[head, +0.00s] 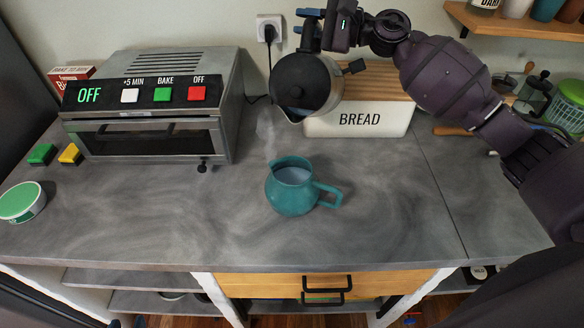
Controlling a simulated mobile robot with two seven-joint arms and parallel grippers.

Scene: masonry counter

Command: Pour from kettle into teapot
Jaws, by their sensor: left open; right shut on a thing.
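The kettle (326,84), with a metal body and black lid, hangs above the counter, tipped with its spout side down to the left. My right gripper (311,38) is shut on it from above; the exact grip is partly hidden by the gripper's own parts. The teal teapot (291,194) stands upright on the counter below the kettle, its opening up and handle to the right. Something pale, perhaps liquid, shows inside it. The kettle and teapot are apart. No clear stream shows between them. My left gripper is not in view.
A toaster oven (150,110) stands at the left, with green and yellow blocks and a green-lidded tub (21,202) nearby. A white bread box (400,121) is close behind the kettle. The counter (390,210) right of the teapot is clear.

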